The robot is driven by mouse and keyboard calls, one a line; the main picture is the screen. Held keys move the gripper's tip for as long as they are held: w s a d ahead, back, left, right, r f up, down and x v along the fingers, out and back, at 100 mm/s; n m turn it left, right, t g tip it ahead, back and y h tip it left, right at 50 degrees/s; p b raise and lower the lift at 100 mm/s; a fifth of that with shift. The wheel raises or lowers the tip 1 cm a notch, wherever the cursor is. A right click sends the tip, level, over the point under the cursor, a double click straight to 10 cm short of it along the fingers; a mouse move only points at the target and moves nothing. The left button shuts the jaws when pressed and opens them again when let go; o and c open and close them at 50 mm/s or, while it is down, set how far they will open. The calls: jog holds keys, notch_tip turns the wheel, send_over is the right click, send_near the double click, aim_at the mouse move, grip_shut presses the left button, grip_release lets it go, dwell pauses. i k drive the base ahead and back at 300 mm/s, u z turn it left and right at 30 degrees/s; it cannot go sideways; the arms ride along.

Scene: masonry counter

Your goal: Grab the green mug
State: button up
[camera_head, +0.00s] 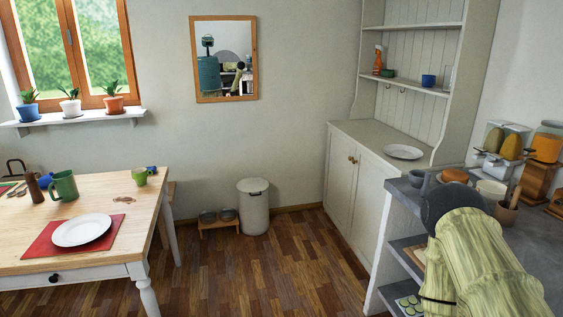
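A green mug (64,186) stands upright on the wooden table (105,189) at the left, its handle toward the left. A smaller light green cup (140,177) sits near the table's far right corner, with a small blue thing (152,170) beside it. My arm, in a pale yellow-green cover, shows at the lower right over the counter, far from the mug. My gripper cannot be made out, so its state does not show.
A brown bottle (33,187) stands just left of the mug. A white plate (82,230) lies on a red placemat (46,245) in front. A white bin (253,207) and pet bowls (217,216) stand by the wall. The wooden floor (255,270) between table and counter is clear.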

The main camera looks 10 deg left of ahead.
aim_at(140, 175)
jog(key=u, duration=0.35)
jog(key=i, duration=1.65)
jog(key=u, duration=0.65)
